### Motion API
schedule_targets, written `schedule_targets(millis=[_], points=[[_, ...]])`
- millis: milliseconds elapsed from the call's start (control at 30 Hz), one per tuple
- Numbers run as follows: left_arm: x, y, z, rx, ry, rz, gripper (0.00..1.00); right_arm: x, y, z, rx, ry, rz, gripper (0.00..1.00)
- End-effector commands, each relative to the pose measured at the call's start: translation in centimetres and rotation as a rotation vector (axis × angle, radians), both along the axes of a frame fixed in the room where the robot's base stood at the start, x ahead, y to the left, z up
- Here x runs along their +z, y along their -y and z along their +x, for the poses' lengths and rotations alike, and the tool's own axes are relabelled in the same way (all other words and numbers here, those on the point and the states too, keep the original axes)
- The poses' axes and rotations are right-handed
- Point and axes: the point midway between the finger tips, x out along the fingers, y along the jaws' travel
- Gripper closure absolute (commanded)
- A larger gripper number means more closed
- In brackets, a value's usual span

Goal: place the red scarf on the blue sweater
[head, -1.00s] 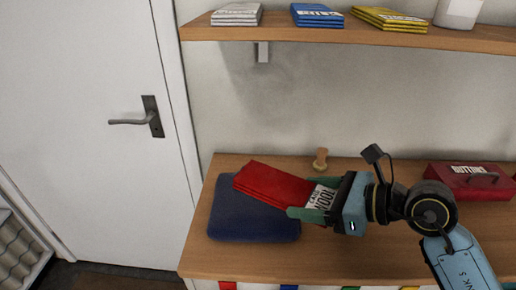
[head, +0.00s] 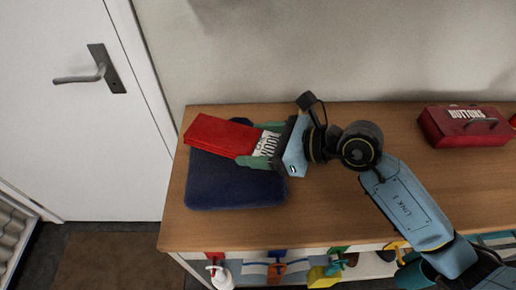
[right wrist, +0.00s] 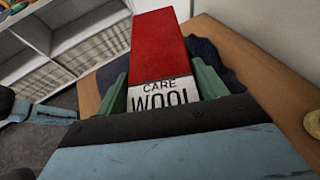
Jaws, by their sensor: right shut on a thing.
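The red scarf (head: 219,136) is folded into a long flat bundle with a white wool care label at one end. My right gripper (head: 262,148) is shut on the label end. The scarf lies over the back part of the folded blue sweater (head: 235,185), which is on the wooden counter. I cannot tell whether the scarf touches the sweater. The right wrist view shows the scarf (right wrist: 160,45) between the two green fingers (right wrist: 163,85), with the dark blue sweater (right wrist: 203,62) partly hidden behind it. My left gripper is not in view.
A red buttons box (head: 466,126) stands at the right of the counter (head: 330,215). A white door (head: 60,130) is at the left. Coloured items hang below the counter's front edge. The counter's middle is clear apart from my arm above it.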

Motion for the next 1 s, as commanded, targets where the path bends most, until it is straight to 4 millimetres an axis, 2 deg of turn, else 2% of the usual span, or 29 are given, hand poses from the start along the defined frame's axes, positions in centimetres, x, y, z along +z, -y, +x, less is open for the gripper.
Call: schedule_targets(millis=[33,133,500,533,667,1000], points=[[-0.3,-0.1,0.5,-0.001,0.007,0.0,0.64,-1.1,0.0,0.0,-0.001,-0.004,0.001,0.54],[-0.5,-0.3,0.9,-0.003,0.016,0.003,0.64,-2.1,0.0,0.0,0.0,-0.003,0.001,0.54],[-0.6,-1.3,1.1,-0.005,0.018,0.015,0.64,-2.5,0.0,0.0,0.0,0.0,0.001,0.54],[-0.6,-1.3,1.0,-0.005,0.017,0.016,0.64,-2.5,0.0,0.0,0.0,-0.001,0.0,0.27],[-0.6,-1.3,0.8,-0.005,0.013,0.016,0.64,-2.4,0.0,0.0,0.0,-0.001,0.0,0.1],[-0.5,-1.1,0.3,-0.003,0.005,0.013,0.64,-2.2,0.0,0.0,0.0,0.0,0.0,0.08]])
